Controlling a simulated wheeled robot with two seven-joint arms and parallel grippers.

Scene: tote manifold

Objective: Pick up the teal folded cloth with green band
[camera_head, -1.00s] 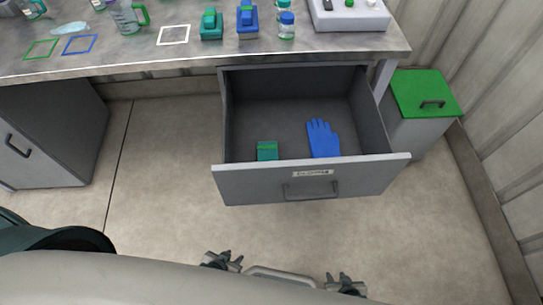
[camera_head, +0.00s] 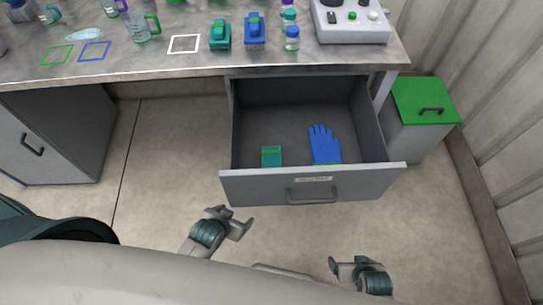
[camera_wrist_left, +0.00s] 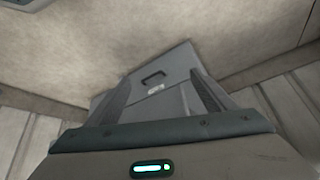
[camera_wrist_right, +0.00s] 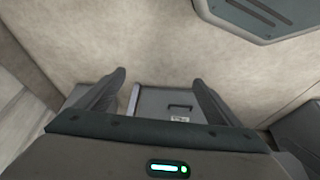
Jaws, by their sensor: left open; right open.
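The teal folded cloth with green band (camera_head: 271,157) lies in the open drawer (camera_head: 312,187), near its front left, just behind the front panel. My left gripper (camera_head: 235,217) is open and empty, in front of the drawer and below the cloth in the picture. My right gripper (camera_head: 350,262) is open and empty, further right and lower, also apart from the drawer. The left wrist view shows the drawer front (camera_wrist_left: 160,85) between the open fingers. The right wrist view shows a grey front with a handle (camera_wrist_right: 172,104) between its fingers. The cloth is hidden in both wrist views.
A blue glove (camera_head: 324,145) lies in the drawer right of the cloth, with a bit of green at its lower edge. The workbench (camera_head: 150,65) above holds bottles, teal and blue items and a control box (camera_head: 350,22). A green-lidded bin (camera_head: 424,100) stands right of the drawer.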

